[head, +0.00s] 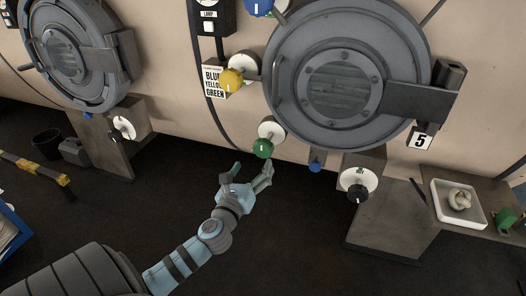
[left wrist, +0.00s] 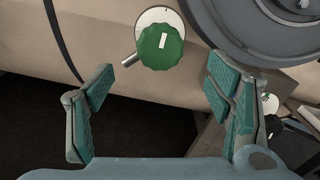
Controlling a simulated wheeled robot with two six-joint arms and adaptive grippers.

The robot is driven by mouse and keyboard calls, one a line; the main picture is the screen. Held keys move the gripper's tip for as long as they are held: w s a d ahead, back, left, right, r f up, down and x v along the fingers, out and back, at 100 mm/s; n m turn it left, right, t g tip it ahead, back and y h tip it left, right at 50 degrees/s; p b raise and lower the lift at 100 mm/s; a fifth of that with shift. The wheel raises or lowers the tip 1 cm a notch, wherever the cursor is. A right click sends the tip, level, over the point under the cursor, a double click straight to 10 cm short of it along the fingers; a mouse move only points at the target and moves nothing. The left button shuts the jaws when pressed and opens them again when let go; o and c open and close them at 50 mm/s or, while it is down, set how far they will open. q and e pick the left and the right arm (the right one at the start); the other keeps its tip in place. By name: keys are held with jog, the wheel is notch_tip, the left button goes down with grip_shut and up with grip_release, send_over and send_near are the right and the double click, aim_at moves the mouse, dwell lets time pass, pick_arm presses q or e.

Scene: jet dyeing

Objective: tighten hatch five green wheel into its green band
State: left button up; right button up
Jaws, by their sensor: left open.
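The green wheel (head: 263,149) with a white mark sits at the lower left of hatch five (head: 345,80), in front of a white dial plate (head: 270,128). In the left wrist view the green wheel (left wrist: 161,47) is at the top centre, its white mark roughly upright, and the plate (left wrist: 154,15) shows above it. A green band cannot be made out on the plate. My left gripper (head: 253,171) is open and empty just below the wheel; in its wrist view the fingers (left wrist: 161,77) stand apart on either side, below the wheel. My right gripper is not in view.
A yellow wheel (head: 232,78) and a blue wheel (head: 258,6) sit higher up. A sign (head: 213,80) reads blue, yellow, green. The floor below my left gripper is clear.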

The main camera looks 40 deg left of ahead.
aim_at(262, 152)
pick_arm(q)
jog(key=x, duration=1)
jog(key=shift+f+b, duration=0.1)
jog(key=shift+b, duration=0.25)
jog(key=c, duration=1.2)
jog(key=shift+o, duration=0.2)
